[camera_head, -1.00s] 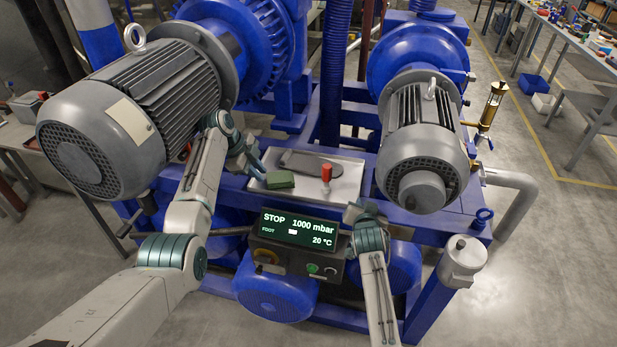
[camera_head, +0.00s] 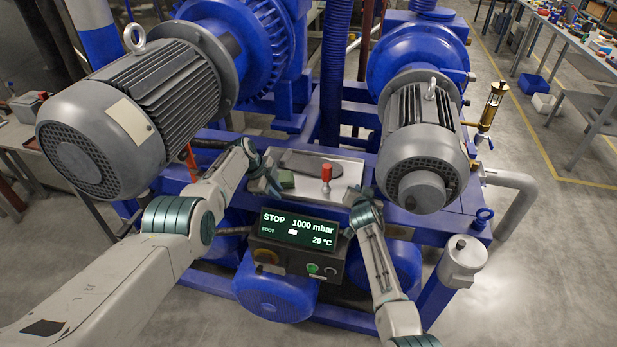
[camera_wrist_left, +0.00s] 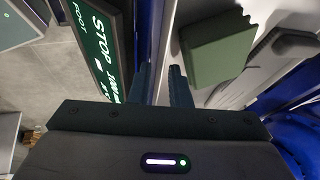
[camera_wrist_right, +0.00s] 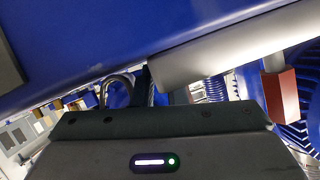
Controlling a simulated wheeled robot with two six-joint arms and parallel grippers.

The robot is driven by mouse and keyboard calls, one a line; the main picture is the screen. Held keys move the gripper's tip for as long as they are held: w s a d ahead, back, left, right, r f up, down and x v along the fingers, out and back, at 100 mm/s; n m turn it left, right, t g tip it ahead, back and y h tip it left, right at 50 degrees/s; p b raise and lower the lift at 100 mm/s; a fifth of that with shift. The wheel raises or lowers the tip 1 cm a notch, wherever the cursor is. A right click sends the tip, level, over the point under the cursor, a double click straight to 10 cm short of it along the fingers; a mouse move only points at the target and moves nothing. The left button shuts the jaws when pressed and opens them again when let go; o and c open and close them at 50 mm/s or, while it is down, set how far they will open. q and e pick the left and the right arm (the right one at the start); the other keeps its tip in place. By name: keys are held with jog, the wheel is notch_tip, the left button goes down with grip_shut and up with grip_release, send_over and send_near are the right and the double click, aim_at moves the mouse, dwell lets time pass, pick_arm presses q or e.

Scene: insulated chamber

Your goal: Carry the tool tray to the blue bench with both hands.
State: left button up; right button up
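The tool tray (camera_head: 345,185) is a shallow silver tray resting on the blue machine frame between two grey motors. It holds a green block (camera_head: 286,180), a flat dark grey tool (camera_head: 303,162) and a red-topped piece (camera_head: 326,172). My left gripper (camera_head: 268,182) is at its left end, beside the green block; in the left wrist view its fingers (camera_wrist_left: 160,85) are apart. My right gripper (camera_head: 360,205) is at the tray's right front corner. In the right wrist view its fingers (camera_wrist_right: 162,90) appear apart, partly hidden by a pale edge. I cannot make out a separate blue bench.
A control panel (camera_head: 298,230) reading STOP stands just below the tray's front. The large left motor (camera_head: 130,110) and the right motor (camera_head: 425,140) flank the tray closely. Open floor (camera_head: 545,260) lies to the right; a cluttered worktable (camera_head: 575,35) stands far right.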

pick_arm(q)
jog(key=shift+d+f, duration=0.1)
jog(key=shift+f, duration=0.05)
grip_shut()
jog(key=shift+f, duration=0.1)
dwell(1.5)
jog(key=shift+r, duration=0.2)
